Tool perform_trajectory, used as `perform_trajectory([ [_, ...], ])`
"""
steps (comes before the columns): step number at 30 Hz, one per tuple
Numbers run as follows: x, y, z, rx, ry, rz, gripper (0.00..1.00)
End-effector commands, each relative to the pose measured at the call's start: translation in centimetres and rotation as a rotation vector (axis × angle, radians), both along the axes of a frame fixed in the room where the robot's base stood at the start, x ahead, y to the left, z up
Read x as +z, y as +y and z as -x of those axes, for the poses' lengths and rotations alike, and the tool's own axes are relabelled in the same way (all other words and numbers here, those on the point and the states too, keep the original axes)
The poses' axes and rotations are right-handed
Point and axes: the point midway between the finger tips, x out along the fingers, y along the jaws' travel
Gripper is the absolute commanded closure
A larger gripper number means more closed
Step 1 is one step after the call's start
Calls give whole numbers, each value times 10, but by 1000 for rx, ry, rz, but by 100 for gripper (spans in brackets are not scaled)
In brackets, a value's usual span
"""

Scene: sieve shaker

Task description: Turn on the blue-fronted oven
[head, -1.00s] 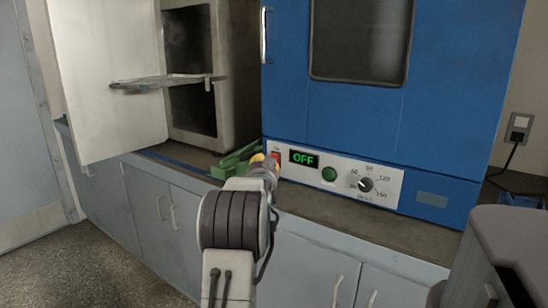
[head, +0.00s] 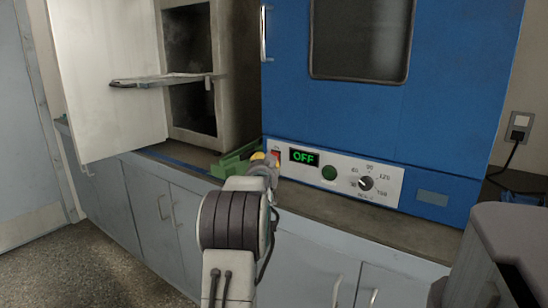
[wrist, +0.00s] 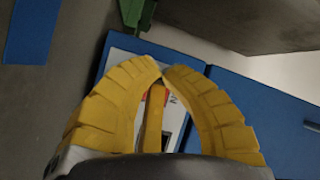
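The blue-fronted oven (head: 455,110) stands on the counter, with a white control panel (head: 310,175) along its lower front. Its display (head: 303,157) reads OFF in green. A red switch (head: 276,153) sits at the panel's left end, beside a green round button (head: 329,173) and a dial (head: 366,184). My gripper (head: 265,158) is at the panel's left end, close to the red switch. In the wrist view its yellow fingertips (wrist: 161,69) meet, with nothing seen held. Part of the panel and a bit of red show between the fingers. Contact with the switch cannot be told.
A green object (head: 236,162) lies on the counter just behind my gripper. A grey rounded thing (head: 505,240) fills the lower right.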

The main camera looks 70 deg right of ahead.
Motion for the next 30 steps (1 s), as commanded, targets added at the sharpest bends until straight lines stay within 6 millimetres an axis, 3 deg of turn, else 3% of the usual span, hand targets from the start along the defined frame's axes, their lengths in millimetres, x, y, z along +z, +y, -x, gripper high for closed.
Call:
perform_trajectory([
  [30,2,-7,2,-5,0,0,100],
])
